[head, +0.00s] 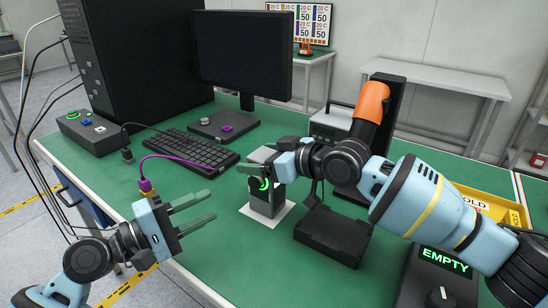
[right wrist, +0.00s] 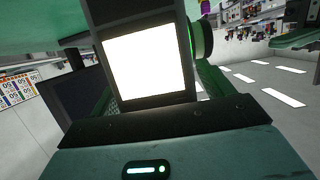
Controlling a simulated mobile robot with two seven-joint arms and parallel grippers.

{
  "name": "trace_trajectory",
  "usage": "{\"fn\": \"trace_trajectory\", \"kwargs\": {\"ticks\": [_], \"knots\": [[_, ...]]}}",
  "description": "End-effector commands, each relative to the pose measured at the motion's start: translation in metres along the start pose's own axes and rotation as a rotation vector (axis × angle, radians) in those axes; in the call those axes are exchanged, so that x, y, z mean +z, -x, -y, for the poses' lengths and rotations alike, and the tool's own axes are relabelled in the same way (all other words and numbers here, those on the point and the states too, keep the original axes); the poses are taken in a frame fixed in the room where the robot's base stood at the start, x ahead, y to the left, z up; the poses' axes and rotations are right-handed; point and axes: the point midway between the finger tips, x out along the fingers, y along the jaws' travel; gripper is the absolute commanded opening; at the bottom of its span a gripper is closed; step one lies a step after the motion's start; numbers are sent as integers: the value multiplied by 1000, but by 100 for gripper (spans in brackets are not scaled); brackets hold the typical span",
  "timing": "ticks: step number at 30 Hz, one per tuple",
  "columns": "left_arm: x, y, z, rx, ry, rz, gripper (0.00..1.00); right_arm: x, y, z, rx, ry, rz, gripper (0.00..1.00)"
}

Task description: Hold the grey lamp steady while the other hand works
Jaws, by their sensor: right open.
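The grey lamp (head: 266,203) stands upright on a white square (head: 282,214) on the green table, partly hidden by my right gripper. In the right wrist view a bright white panel in a dark frame, seemingly the lamp (right wrist: 148,62), fills the space just in front of the palm. My right gripper (head: 252,176) is open at the lamp's upper part, with its fingers to either side; I cannot tell whether they touch it. A green ring glows beside it. My left gripper (head: 212,208) is open and empty over the table's front left edge, well apart from the lamp.
A black keyboard (head: 187,147), a monitor (head: 243,52) and a purple cable (head: 180,159) lie behind and left. A black tray-like stand (head: 331,235) is right of the lamp. A yellow bin (head: 490,205) and an "EMPTY" display (head: 445,260) are farther right. The front middle is clear.

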Motion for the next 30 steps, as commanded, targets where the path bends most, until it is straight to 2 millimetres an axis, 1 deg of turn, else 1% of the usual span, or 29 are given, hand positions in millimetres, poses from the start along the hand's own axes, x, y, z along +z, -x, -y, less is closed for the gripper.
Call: {"fn": "trace_trajectory", "kwargs": {"ticks": [4, 11, 14, 24, 25, 30], "knots": [[0, 0, 0, 0, 0, 0, 36, -1, -6, 0, 0, 1, 0, 80], [0, 0, 0, 0, 0, 0, 36, 0, -6, 0, 1, 1, 0, 80], [0, 0, 0, 0, 0, 0, 36, 0, -6, 0, 1, 1, 0, 70], [0, 0, 0, 0, 0, 0, 36, 0, -6, 0, 1, 0, 0, 25], [0, 0, 0, 0, 0, 0, 36, 0, -6, 0, 1, 0, 0, 22], [0, 0, 0, 0, 0, 0, 36, 0, -6, 0, 1, 0, 0, 22]]}}
